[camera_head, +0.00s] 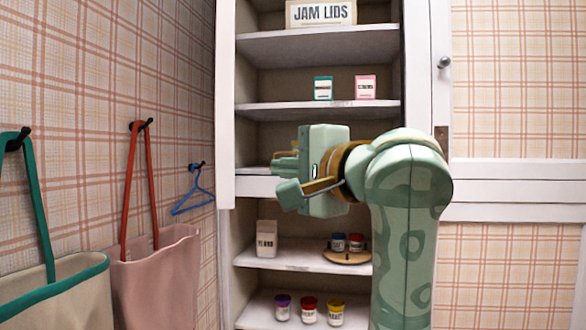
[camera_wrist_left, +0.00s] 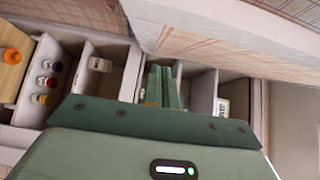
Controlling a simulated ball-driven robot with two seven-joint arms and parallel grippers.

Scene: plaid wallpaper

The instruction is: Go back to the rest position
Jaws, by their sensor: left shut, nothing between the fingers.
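My left gripper (camera_head: 282,161) is raised in front of the open cupboard, at the height of its middle shelves, with the fingers pointing left. It looks shut and holds nothing. In the left wrist view its green fingers (camera_wrist_left: 164,88) are together, with the cupboard shelves behind them. My green forearm rises from the lower right of the head view and hides part of the cupboard's right side. My right gripper is in neither view.
The cupboard shelf (camera_head: 318,46) holds a "JAM LIDS" sign (camera_head: 320,13). Lower down are a teal box (camera_head: 323,88), a pink box (camera_head: 365,87), a white carton (camera_head: 266,239) and several jars. Bags and a blue hanger (camera_head: 194,190) hang on the left wall.

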